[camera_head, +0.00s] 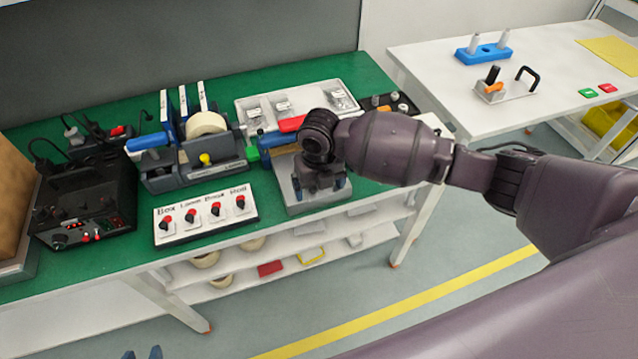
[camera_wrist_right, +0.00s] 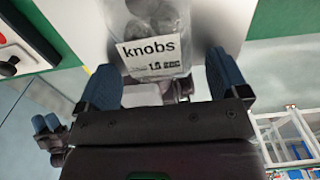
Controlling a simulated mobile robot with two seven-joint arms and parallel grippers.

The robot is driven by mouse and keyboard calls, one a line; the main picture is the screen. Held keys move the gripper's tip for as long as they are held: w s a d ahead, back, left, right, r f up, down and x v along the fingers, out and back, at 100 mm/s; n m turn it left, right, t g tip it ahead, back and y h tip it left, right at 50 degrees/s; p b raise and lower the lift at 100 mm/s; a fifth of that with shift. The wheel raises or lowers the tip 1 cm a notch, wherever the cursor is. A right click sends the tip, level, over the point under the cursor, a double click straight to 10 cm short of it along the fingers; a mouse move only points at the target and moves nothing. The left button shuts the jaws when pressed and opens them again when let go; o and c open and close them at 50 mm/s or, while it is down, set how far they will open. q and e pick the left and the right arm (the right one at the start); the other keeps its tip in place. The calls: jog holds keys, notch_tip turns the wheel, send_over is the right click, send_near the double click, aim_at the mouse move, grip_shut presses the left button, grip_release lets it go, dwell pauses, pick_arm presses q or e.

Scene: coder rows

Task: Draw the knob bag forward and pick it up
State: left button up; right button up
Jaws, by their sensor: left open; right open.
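The knob bag (camera_wrist_right: 160,62) is a clear bag with a white label reading "knobs". In the right wrist view it lies at top centre, over a grey surface, with dark round knobs inside. My right gripper (camera_wrist_right: 162,80) is open, with one blue finger on each side of the bag's near end. I cannot tell whether they touch it. In the head view my right gripper (camera_head: 319,186) is over the grey plate (camera_head: 300,206) at the bench's front edge, and the arm hides the bag. My left gripper (camera_head: 142,354) is open and empty at the bottom edge, away from the bench.
A white switch panel (camera_head: 205,216) lies left of the plate on the green bench (camera_head: 110,262). Behind stand a tape dispenser (camera_head: 190,160) and a white compartment tray (camera_head: 262,108). A black control box (camera_head: 85,205) is at left. The floor in front is clear.

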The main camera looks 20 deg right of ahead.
jog(key=shift+r, duration=0.1)
jog(key=shift+r, duration=0.4)
notch_tip(320, 180, up, 8)
jog(key=shift+r+p, duration=0.15)
jog(key=shift+p, duration=0.6)
pick_arm(q)
jog(key=shift+s+a+r, duration=0.15)
jog(key=shift+s+r, duration=0.1)
jog(key=shift+s, duration=0.25)
pick_arm(e)
jog(key=shift+r, duration=0.75)
pick_arm(q)
jog(key=shift+w, duration=0.15)
